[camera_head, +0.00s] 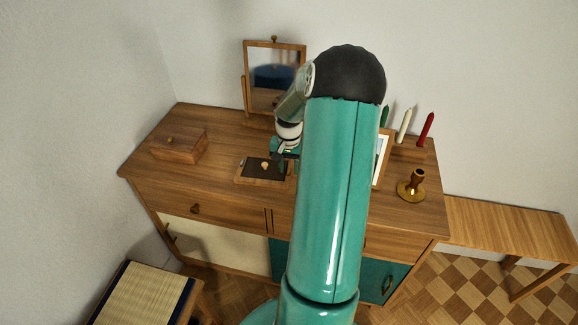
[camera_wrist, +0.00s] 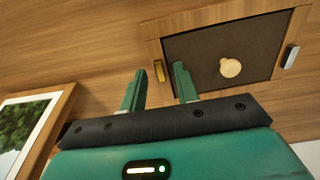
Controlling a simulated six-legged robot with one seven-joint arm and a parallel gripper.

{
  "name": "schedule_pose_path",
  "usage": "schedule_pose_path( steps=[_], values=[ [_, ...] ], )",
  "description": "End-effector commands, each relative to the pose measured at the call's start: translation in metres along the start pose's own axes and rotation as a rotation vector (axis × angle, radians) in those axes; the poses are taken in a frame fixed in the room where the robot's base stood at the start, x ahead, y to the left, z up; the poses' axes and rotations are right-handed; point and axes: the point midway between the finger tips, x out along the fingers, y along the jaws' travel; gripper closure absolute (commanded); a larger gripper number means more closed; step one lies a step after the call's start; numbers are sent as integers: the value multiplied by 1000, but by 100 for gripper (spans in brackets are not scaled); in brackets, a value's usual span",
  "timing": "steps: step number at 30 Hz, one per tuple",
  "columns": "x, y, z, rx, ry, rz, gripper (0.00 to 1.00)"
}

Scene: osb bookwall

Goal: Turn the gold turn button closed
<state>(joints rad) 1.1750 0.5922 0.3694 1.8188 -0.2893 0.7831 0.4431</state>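The gold turn button (camera_wrist: 159,71) sits on the near-left rail of a small wooden frame (camera_wrist: 205,17) in the wrist view. Its long side runs roughly along that rail, beside the dark panel (camera_wrist: 195,50). My gripper (camera_wrist: 160,69) is open and empty, with one green finger to each side of the gold button as seen from the wrist. I cannot tell how far the fingertips are above it. In the head view my gripper (camera_head: 284,156) is at the right end of the framed panel (camera_head: 251,169), and the gold button is hidden there.
A round pale knob (camera_wrist: 230,67) stands on the panel, and a silver turn button (camera_wrist: 291,57) is on the opposite rail. A picture frame (camera_wrist: 68,98) stands close by. A wooden box (camera_head: 179,146), mirror (camera_head: 275,77) and brass candlestick (camera_head: 412,186) are farther off.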

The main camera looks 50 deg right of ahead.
Motion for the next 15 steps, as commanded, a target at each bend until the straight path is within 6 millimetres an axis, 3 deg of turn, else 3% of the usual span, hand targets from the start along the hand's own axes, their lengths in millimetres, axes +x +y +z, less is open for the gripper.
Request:
schedule_pose_path(
  steps=[5,10,15],
  values=[
    [0,0,0,0,0,0,69],
    [0,0,0,0,0,0,100],
    [0,0,0,0,0,0,100]
  ],
)
